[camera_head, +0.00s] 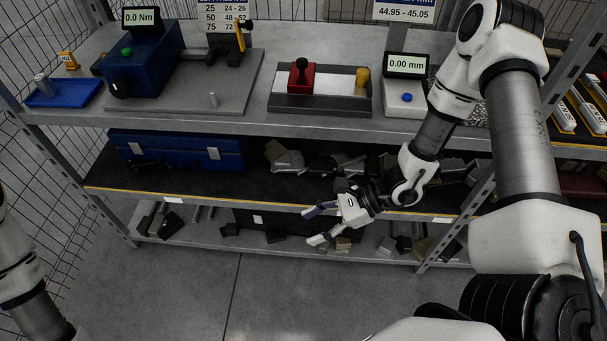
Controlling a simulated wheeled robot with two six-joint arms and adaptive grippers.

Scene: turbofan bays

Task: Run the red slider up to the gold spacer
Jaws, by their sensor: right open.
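The red slider (302,76) with a black knob on top sits on a light plate in a dark-framed fixture (320,103) on the top shelf. The gold spacer (362,77) stands upright at the right end of the same fixture. A gap of bare plate lies between the two. My right gripper (313,226) is open and empty, below and in front of the top shelf, at about the middle shelf's front edge. My left arm shows at the lower left, but its gripper is out of view.
A gauge with a 0.00 mm display (405,66) stands just right of the fixture. The shelf front edge (300,128) lies between my right gripper and the fixture.

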